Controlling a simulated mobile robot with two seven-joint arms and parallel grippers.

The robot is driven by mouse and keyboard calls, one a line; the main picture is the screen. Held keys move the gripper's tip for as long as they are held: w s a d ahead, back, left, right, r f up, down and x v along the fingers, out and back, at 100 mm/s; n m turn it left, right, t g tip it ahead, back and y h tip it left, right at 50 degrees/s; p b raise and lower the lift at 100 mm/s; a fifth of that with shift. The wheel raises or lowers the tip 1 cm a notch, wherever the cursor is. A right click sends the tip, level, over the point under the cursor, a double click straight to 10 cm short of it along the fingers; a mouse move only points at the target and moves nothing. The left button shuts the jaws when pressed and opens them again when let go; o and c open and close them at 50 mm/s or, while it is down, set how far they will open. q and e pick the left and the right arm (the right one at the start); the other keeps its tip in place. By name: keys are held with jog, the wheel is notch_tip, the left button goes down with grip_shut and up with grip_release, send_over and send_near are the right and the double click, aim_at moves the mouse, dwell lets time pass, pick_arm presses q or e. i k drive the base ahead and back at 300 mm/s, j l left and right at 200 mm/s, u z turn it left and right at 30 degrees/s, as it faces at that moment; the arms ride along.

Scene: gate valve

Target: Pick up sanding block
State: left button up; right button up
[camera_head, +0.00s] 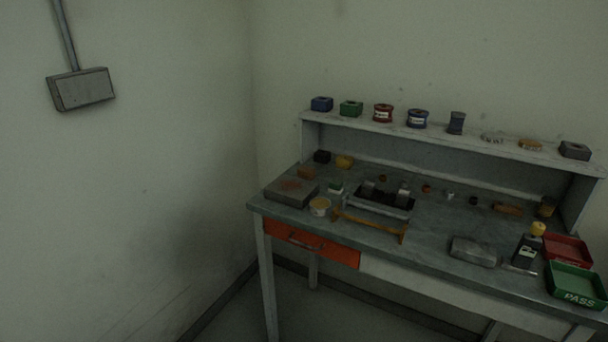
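A workbench (430,240) with a grey top stands against the wall. I cannot tell for sure which thing is the sanding block. A small brown block (508,209) lies at the back right of the top. A larger grey, rounded block (473,252) lies near the front right edge. Neither of my grippers is in view.
A raised shelf (460,137) holds several spools and small boxes. A dark tray (382,202), a yellow-brown frame-like tool (369,224) and a tub (320,206) crowd the middle left. A black bottle (525,251), red tray (567,248) and green PASS tray (576,283) stand right.

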aim_at(304, 172)
jog(key=i+j+z, duration=0.7)
jog(key=i, duration=0.2)
